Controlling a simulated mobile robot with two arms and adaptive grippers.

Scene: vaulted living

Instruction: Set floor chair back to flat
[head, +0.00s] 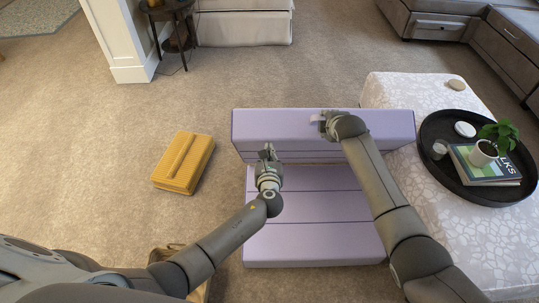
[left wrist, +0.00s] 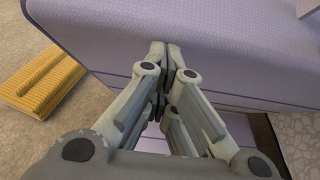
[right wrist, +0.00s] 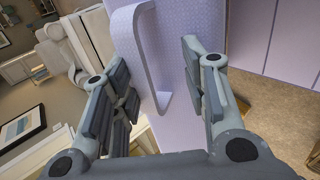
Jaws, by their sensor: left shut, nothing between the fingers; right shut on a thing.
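The lavender floor chair stands on the carpet, with its padded seat (head: 312,222) flat and its back (head: 270,124) raised at the far end. A pale loop handle (head: 317,117) is on the back; it shows large in the right wrist view (right wrist: 128,45). My right gripper (head: 326,124) is at the back, shut on the handle, its fingers on either side of it. My left gripper (head: 267,150) is shut and empty, just in front of the back's left half. In the left wrist view its fingertips (left wrist: 166,50) overlap the back; contact cannot be told.
A yellow ribbed box (head: 184,163) lies on the carpet left of the chair. A patterned ottoman (head: 400,88) stands close on the right, bearing a black round tray (head: 432,172) with a plant and books. Carpet behind the chair is clear.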

